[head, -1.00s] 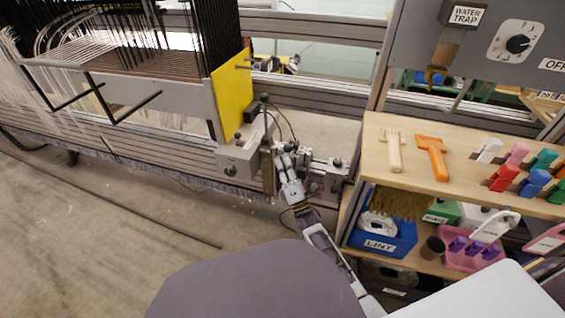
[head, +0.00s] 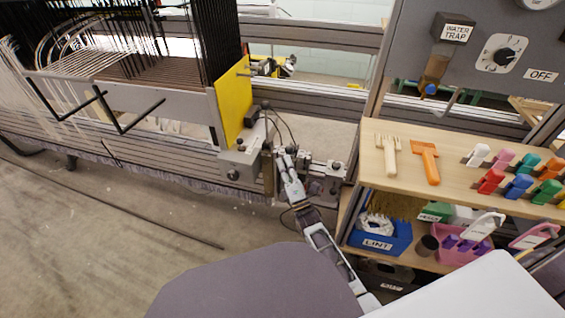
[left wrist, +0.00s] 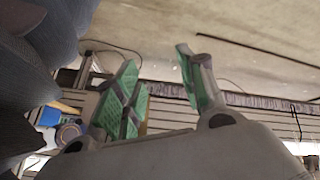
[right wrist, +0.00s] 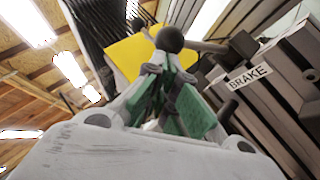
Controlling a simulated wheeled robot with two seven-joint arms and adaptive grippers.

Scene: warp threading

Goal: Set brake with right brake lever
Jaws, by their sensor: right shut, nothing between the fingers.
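The right brake lever shows in the right wrist view as a black ball knob (right wrist: 170,39) just past my fingertips, near a housing with a BRAKE label (right wrist: 248,75). My right gripper (right wrist: 165,80) is shut with its green pads close together and nothing between them; the knob is beyond the tips, and I cannot tell whether they touch. In the head view the right gripper (head: 285,153) is beside the grey brake housing (head: 240,165) at the loom's right end. My left gripper (left wrist: 160,85) is open and empty in the left wrist view, over the floor and loom edge.
A yellow plate (head: 233,105) stands left of the brake area. A wooden shelf (head: 400,180) with brushes and coloured clips is close on the right, with a blue LINT bin (head: 385,243) below. Loose cables hang near the brake. The floor at left is mostly clear.

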